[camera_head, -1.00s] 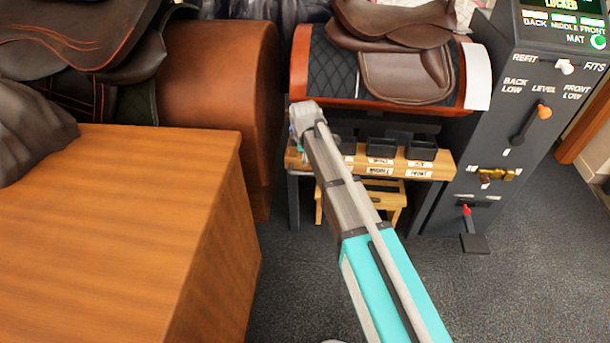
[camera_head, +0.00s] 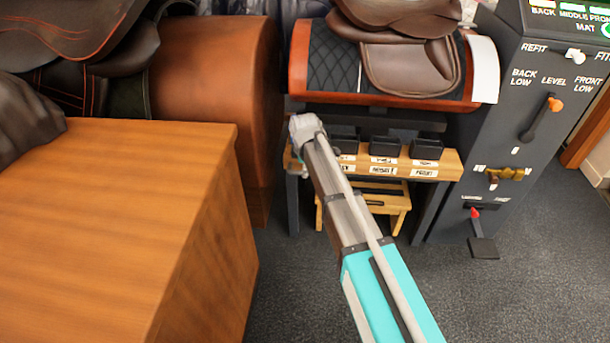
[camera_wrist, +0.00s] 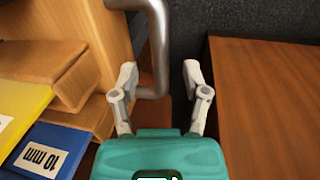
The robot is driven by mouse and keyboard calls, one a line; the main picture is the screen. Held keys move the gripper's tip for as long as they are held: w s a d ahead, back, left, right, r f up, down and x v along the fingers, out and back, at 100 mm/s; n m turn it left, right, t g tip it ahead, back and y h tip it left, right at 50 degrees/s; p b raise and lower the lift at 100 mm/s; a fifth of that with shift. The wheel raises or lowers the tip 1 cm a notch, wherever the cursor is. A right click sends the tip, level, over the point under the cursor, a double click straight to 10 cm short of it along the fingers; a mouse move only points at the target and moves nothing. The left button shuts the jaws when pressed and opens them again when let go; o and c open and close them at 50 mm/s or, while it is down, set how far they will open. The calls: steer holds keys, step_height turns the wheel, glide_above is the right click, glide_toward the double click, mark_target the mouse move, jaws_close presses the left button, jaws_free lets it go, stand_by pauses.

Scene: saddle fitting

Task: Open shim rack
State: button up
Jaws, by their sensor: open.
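In the wrist view my gripper (camera_wrist: 159,74) is open. A bent grey metal handle (camera_wrist: 157,35) passes through the gap between its fingertips; I cannot tell whether either finger touches it. At the left is a light wooden rack (camera_wrist: 108,38) with slots, which I take to be the shim rack. A yellow shim (camera_wrist: 20,90) and a blue shim (camera_wrist: 60,138) with a "10 mm" label lie in it. In the head view my arm reaches toward the bench; its fingers and the rack cannot be made out.
A brown wooden surface (camera_wrist: 265,100) stands close on the right in the wrist view. In the head view are a wooden cabinet (camera_head: 100,210), a low bench (camera_head: 440,165) with black bins, a saddle (camera_head: 410,65) on a padded stand, and a control panel (camera_head: 505,150) with levers.

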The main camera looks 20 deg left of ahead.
steer(key=shift+w+f+b, duration=0.15)
steer(key=shift+f+b, duration=0.45)
steer(key=shift+f, duration=0.25)
jaws_close()
